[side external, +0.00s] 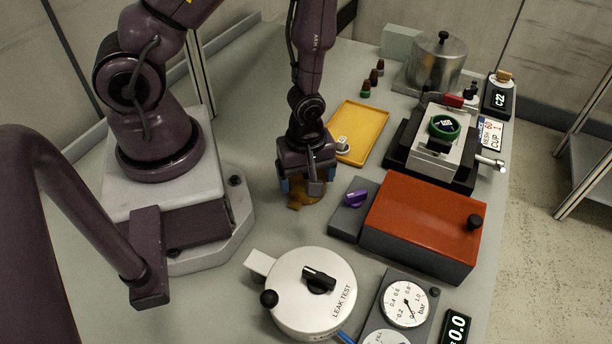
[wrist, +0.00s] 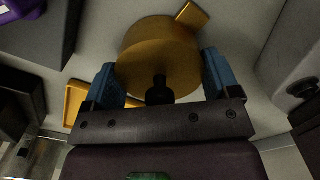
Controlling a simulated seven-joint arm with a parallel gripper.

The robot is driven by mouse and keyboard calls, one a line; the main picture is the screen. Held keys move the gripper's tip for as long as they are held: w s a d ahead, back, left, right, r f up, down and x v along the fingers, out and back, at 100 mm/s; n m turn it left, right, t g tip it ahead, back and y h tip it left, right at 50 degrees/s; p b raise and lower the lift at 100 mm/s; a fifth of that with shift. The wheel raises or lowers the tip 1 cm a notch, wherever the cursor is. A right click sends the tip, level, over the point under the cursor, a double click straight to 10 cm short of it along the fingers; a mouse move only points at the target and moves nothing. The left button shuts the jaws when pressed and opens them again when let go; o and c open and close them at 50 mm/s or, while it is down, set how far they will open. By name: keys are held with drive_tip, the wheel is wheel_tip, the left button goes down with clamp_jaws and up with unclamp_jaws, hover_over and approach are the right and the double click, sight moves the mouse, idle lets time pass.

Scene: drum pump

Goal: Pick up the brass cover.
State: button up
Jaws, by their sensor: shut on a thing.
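The brass cover (side external: 296,207) is a round, golden-brown piece with a flat tab sticking out at one edge. It shows larger in the wrist view (wrist: 158,50), with a dark knob in front of it. My gripper (side external: 301,187) points down over it, and the blue fingers stand on either side of the cover in the wrist view (wrist: 160,75). The gripper is shut on the cover. In the side view the gripper hides much of the cover. I cannot tell whether it still touches the grey table.
A yellow tray (side external: 371,118) with a small grey part lies behind the gripper. An orange-red box (side external: 422,222) with a purple knob (side external: 356,198) beside it stands to the right. A white round leak-test pot (side external: 325,300) stands in front. Bare table lies between them.

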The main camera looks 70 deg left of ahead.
wheel_tip(320, 180, up, 13)
idle(0.8)
wheel_tip(320, 180, up, 2)
hover_over(446, 123)
drive_tip(key=shift+s+r, duration=0.1)
drive_tip(key=shift+f, duration=1.35)
drive_tip(key=shift+f, duration=0.35)
drive_tip(key=shift+f, duration=0.3)
drive_tip(key=shift+f, duration=1.35)
idle(1.3)
drive_tip(key=o, duration=0.9)
